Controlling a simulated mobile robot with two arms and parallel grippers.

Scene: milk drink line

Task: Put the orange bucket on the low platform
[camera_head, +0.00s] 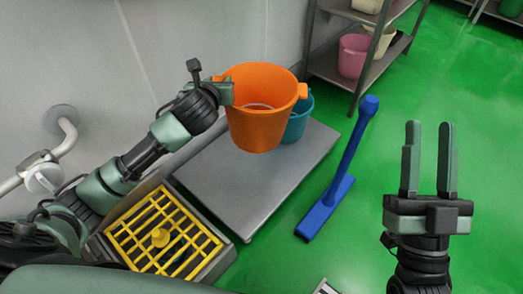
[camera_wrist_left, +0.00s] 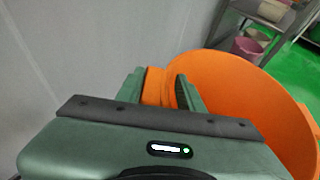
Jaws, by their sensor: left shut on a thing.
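The orange bucket (camera_head: 257,125) is upright in the head view, over the grey low platform (camera_head: 215,190). My left gripper (camera_head: 228,92) is shut on the bucket's left side at its rim. In the left wrist view the fingers of my left gripper (camera_wrist_left: 160,90) close on an orange tab of the bucket (camera_wrist_left: 225,95). The bucket appears to be held above the platform; its underside is not clearly seen. My right gripper (camera_head: 428,160) is open and empty over the green floor at the right.
A teal bucket (camera_head: 298,122) stands behind the orange one, partly hidden. A blue squeegee (camera_head: 325,208) is right of the platform. A yellow grate (camera_head: 160,240) lies in front left. A metal shelf (camera_head: 335,75) with a pink bucket (camera_head: 353,57) stands behind.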

